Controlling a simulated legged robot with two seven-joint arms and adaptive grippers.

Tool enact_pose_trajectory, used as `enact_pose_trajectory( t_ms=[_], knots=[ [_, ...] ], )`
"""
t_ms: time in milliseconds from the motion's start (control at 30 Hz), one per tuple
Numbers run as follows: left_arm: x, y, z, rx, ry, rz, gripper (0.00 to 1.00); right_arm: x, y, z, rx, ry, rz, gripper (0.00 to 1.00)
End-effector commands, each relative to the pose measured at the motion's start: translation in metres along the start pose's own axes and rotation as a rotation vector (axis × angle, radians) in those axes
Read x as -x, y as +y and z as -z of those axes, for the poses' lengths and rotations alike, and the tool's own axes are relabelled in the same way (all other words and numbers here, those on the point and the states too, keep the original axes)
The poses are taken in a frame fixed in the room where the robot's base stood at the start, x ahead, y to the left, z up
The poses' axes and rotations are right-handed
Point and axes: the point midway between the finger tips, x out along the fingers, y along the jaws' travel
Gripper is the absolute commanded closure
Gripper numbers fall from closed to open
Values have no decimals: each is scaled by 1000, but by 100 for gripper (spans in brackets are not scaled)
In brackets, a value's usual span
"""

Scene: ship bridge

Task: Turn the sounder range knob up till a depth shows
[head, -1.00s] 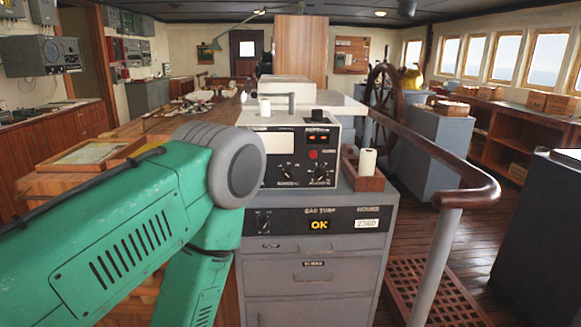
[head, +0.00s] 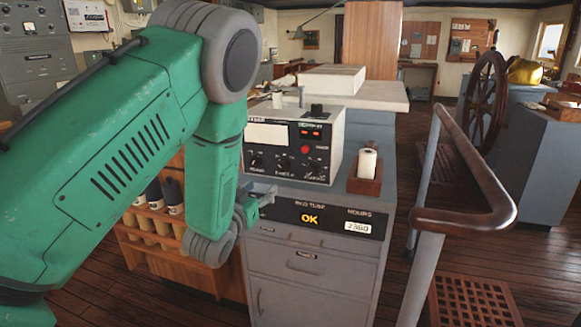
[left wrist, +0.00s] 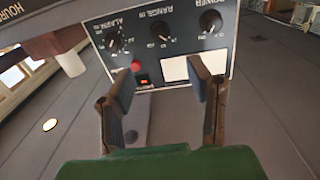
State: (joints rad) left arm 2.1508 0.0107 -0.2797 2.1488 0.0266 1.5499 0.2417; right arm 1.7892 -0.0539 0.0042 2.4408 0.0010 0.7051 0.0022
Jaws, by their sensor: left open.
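The depth sounder (head: 334,142) is a pale box with a black front panel on a grey cabinet. Its range knob (head: 282,163) is the middle of three black knobs; it also shows upside down in the left wrist view (left wrist: 160,32), between the alarm knob (left wrist: 115,42) and the power knob (left wrist: 210,21). The small display (head: 311,134) has red marks too small to read. My left gripper (head: 266,195) is open and empty, just below and in front of the panel. In the left wrist view its spread fingers (left wrist: 165,78) point toward the panel, apart from the knobs.
The cabinet (head: 300,285) has a lower panel reading OK (head: 310,218). A curved handrail (head: 465,215) is at the right.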

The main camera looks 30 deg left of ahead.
Motion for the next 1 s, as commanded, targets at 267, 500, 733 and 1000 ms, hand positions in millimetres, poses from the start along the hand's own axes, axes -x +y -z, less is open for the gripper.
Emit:
enact_pose_trajectory(
  t_ms=[267,500,733,1000],
  knots=[
    [-45,15,5,-14,4,-2,54,4,-1,0,2,-1,1,60],
    [-94,24,8,-22,3,-2,54,7,0,0,1,0,0,60],
    [-125,16,4,-14,1,-3,54,8,0,0,0,0,0,60],
    [-134,13,2,-11,-3,-2,54,8,0,0,1,0,1,60]
  ],
)
